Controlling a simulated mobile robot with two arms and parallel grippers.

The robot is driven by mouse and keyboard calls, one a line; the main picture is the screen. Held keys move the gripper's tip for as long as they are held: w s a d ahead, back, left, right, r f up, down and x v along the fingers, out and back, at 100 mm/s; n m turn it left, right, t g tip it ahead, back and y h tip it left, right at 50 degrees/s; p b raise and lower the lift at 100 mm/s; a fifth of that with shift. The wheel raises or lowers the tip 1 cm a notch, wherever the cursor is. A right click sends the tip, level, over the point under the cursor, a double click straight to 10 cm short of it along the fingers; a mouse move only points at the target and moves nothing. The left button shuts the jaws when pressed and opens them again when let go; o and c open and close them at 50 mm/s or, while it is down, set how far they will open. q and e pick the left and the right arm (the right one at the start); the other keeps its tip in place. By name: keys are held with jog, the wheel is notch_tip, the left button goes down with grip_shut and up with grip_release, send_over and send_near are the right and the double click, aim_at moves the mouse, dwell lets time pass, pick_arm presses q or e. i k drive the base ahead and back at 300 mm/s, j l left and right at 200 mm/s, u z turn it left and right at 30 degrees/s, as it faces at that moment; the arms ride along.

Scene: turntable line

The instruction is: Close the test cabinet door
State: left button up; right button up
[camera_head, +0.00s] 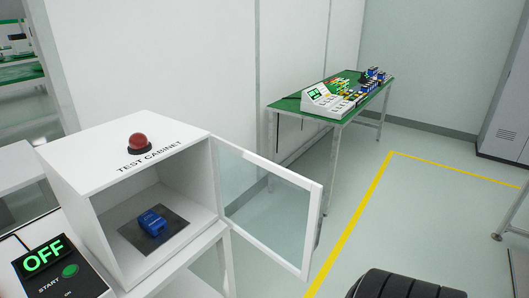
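The white test cabinet (125,165) stands at the left with a red dome lamp (138,141) on top. Its glass door (314,230) with a white frame is hinged at the cabinet's right front edge and stands wide open, swung out to the right. Inside, a blue part (153,222) lies on a dark square plate (131,237) on the cabinet floor.
A control panel (92,283) reading OFF, with a green START button, is in front of the cabinet at lower left. A green-topped table (290,104) with several parts stands behind the door.

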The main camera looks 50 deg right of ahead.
aim_at(316, 190)
jog(key=l+u, duration=0.15)
jog(key=l, duration=0.6)
jog(key=l+u, duration=0.15)
jog(key=l, duration=0.55)
jog(key=l+u, duration=0.1)
jog(key=l, duration=0.65)
jog(key=k+l+u, duration=0.15)
jog(key=l, duration=0.55)
